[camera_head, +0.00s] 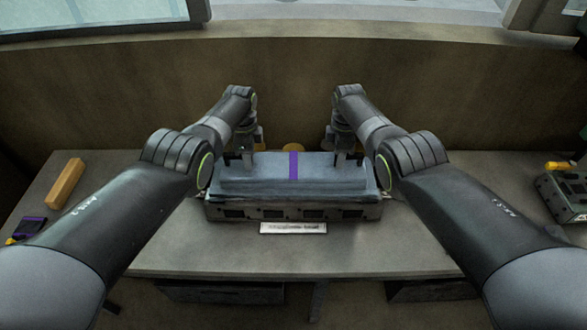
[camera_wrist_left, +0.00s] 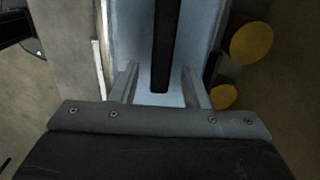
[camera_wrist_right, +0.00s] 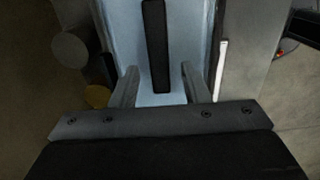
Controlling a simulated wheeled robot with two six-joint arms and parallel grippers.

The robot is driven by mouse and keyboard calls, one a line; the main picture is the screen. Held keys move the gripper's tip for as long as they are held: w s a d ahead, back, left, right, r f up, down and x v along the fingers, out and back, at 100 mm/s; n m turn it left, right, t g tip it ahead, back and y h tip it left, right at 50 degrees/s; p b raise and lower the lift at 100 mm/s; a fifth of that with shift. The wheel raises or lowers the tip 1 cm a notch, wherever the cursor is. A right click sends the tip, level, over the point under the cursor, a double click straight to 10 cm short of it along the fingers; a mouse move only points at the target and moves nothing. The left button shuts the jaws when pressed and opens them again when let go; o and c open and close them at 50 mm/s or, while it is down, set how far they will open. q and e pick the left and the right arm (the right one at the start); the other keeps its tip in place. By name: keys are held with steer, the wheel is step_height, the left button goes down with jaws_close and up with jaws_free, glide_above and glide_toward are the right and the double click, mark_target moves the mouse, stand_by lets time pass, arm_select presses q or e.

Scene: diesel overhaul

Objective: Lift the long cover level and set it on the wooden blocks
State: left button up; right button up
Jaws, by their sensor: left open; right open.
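The long cover (camera_head: 245,182) is blue-grey with a purple band across its middle. It lies level on a dark metal base with several openings (camera_head: 285,214), at the middle of the bench. My left gripper (camera_head: 247,160) is open over the cover's left part. In the left wrist view a dark bar (camera_wrist_left: 162,45) on the cover lies between its fingers, apart from both. My right gripper (camera_head: 344,158) is open over the right part, with another dark bar (camera_wrist_right: 155,45) between its fingers. One wooden block (camera_head: 66,184) lies on the bench at the left; I see no other clearly.
A white label plate (camera_head: 293,228) is in front of the base. Round ochre discs (camera_wrist_left: 250,43) are behind the cover. A purple-and-black object (camera_head: 28,229) lies at far left, a grey box (camera_head: 563,197) at far right. A wall stands behind.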

arm_select(q)
steer(key=shift+f, duration=0.25)
arm_select(e)
steer(key=shift+f, duration=0.2)
arm_select(q)
jaws_close()
arm_select(e)
jaws_close()
stand_by(0.3)
arm_select(q)
steer(key=shift+s, duration=0.1)
stand_by(0.6)
steer(key=shift+w+r, duration=0.2)
arm_select(e)
steer(key=shift+w+r, duration=0.15)
steer(key=shift+r, duration=0.1)
